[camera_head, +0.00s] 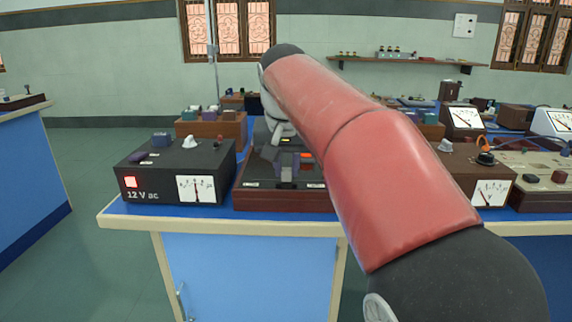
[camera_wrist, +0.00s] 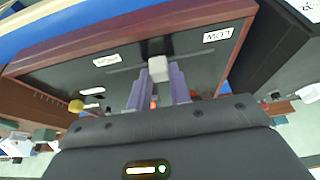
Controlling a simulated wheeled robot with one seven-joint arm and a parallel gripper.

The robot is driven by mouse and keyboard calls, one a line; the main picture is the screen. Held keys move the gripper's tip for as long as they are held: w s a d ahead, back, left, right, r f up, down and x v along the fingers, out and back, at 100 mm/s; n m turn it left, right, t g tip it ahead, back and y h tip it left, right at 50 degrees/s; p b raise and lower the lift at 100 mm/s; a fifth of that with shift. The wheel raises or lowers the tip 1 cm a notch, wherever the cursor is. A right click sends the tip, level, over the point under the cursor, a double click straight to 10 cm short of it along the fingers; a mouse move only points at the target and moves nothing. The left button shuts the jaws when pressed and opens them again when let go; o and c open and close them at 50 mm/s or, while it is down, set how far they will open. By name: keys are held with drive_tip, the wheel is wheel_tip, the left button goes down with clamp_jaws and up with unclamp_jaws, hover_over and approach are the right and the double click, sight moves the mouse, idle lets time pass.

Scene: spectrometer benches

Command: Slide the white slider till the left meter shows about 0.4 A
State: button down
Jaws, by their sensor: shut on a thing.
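The white slider (camera_wrist: 158,68) stands in a slot on the dark panel of a wooden-framed box (camera_wrist: 85,68), between a "LOW" label (camera_wrist: 217,35) and another small label (camera_wrist: 106,60). My gripper (camera_wrist: 157,86) is shut on the slider, one finger on each side.
The black "12 V ac" box (camera_head: 150,176) stands close left of the slider box. A brown box with another meter (camera_head: 491,193) stands to the right. A wooden block with terminals (camera_head: 211,128) is behind. My red arm covers much of the bench middle.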

drive_tip(key=d, duration=0.5)
drive_tip(key=shift+s, duration=0.1)
drive_tip(key=shift+a, duration=0.15)
drive_tip(key=c, duration=1.3)
unclamp_jaws()
drive_tip(key=p+v, duration=0.1)
drive_tip(key=v, duration=0.6)
drive_tip(key=shift+s+r, duration=0.1)
drive_tip(key=shift+r, duration=0.3)
